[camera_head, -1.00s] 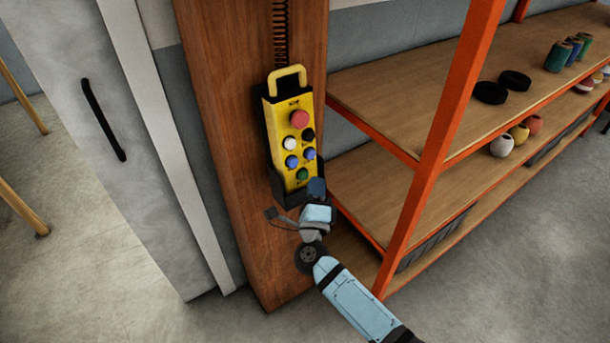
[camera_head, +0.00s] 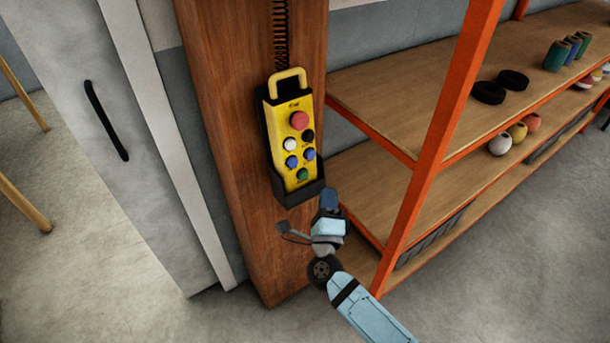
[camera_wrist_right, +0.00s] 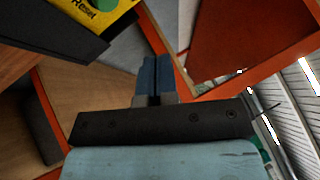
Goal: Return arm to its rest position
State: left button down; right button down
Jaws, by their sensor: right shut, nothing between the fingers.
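My right gripper (camera_head: 328,198) is shut and empty, just below and to the right of the yellow control pendant (camera_head: 296,140) in the head view. It is apart from the pendant. In the right wrist view its two blue fingers (camera_wrist_right: 155,75) are together with nothing between them. The pendant has a red button, several smaller coloured buttons and a yellow top handle. It sits in a black holder (camera_head: 299,190) on a brown wooden post. A corner of it marked "Reset", with a green button, shows in the wrist view (camera_wrist_right: 85,12). My left gripper is not in view.
An orange-framed shelf (camera_head: 440,130) with wooden boards stands close to the right of my arm. It holds black rings (camera_head: 489,93), spools (camera_head: 557,56) and round floats (camera_head: 517,133). A grey door with a black handle (camera_head: 105,120) is on the left. Floor at the lower right is clear.

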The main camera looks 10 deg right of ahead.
dwell(0.3)
jog(key=s+d+f+n+g+y+p, duration=0.1)
jog(key=s+f+n+g+y+p, duration=0.3)
jog(key=s+n, duration=0.7)
jog(key=s+d+f+n+g+y+p, duration=0.1)
jog(key=s+f+n+g+y+p, duration=0.3)
jog(key=s+n, duration=0.7)
jog(key=n+g+y+p, duration=0.1)
jog(key=n, duration=0.4)
jog(key=shift+s+d+f+g+y, duration=0.2)
jog(key=shift+s+f+g+y, duration=0.1)
jog(key=shift+s+f+y, duration=0.1)
